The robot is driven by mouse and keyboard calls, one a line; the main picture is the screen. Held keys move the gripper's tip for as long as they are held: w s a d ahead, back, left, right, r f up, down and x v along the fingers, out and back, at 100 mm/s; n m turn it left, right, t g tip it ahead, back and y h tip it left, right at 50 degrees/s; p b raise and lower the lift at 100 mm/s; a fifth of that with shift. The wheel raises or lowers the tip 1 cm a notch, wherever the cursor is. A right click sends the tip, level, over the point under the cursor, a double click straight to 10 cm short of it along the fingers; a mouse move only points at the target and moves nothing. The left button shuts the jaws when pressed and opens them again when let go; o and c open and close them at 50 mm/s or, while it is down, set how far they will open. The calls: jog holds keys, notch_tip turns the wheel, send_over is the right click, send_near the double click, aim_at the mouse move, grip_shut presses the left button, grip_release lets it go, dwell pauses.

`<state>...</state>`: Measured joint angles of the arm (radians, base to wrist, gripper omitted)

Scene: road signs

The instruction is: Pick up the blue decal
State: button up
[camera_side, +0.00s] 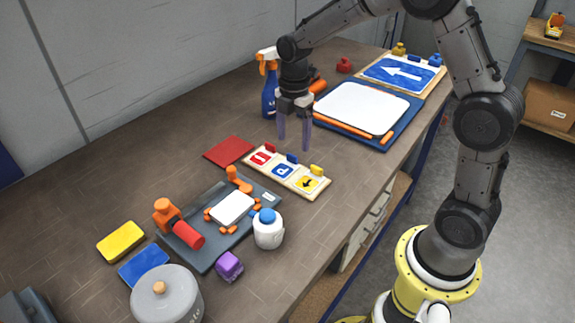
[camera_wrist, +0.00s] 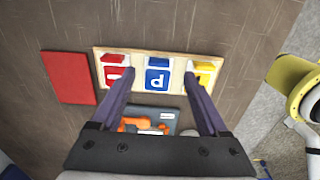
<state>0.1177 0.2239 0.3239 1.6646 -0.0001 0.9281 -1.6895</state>
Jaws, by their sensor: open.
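The blue decal (camera_side: 283,171) bears a white letter and sits in the middle of a pale wooden board (camera_side: 318,193), between a red decal (camera_side: 261,157) and a yellow decal (camera_side: 307,183). In the wrist view the blue decal (camera_wrist: 158,77) lies between the lines of my two fingers, with the red decal (camera_wrist: 115,72) to its left and the yellow one (camera_wrist: 202,74) to its right, partly covered by a finger. My gripper (camera_side: 294,146) is open and empty, pointing down above the table behind the board. In the wrist view my gripper (camera_wrist: 158,88) also shows its fingers apart.
A red square (camera_side: 228,151) lies left of the board. A spray bottle (camera_side: 268,85) stands behind my gripper. A framed white panel (camera_side: 360,107) lies to the right.

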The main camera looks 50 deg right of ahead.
aim_at(285, 166)
notch_tip(285, 166, down, 5)
jog(key=shift+d+f, duration=0.1)
dwell(0.3)
grip_shut()
